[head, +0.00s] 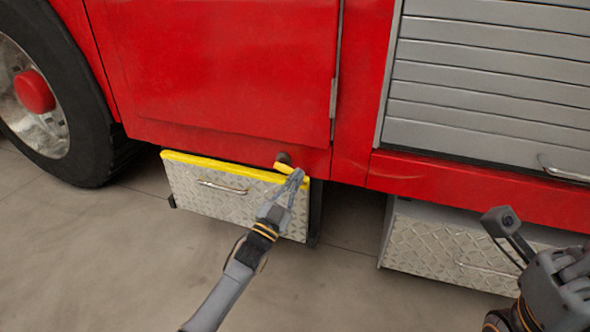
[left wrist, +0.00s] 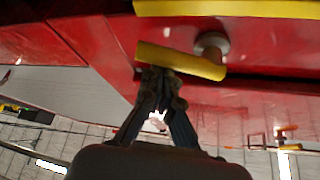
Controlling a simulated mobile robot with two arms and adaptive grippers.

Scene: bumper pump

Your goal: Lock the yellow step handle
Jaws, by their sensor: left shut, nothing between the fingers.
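The yellow step handle (head: 287,168) sits on a dark round pivot (head: 283,157) on the red truck's lower side, just above the yellow-edged step (head: 215,201). In the left wrist view the yellow handle (left wrist: 185,63) is a short bar, slightly tilted, beside its round pivot (left wrist: 212,45). My left gripper (head: 296,178) is shut and empty, with its fingertips at the handle; I cannot tell whether they touch it. Its fingertips also show in the left wrist view (left wrist: 161,78). My right gripper (head: 505,230) shows only partly at the lower right, away from the handle.
The step's diamond-plate front has a metal pull bar (head: 222,187). A second diamond-plate box (head: 440,245) hangs to the right under a grey roller shutter (head: 490,85). A large wheel (head: 50,100) stands at the left. The concrete floor in front is clear.

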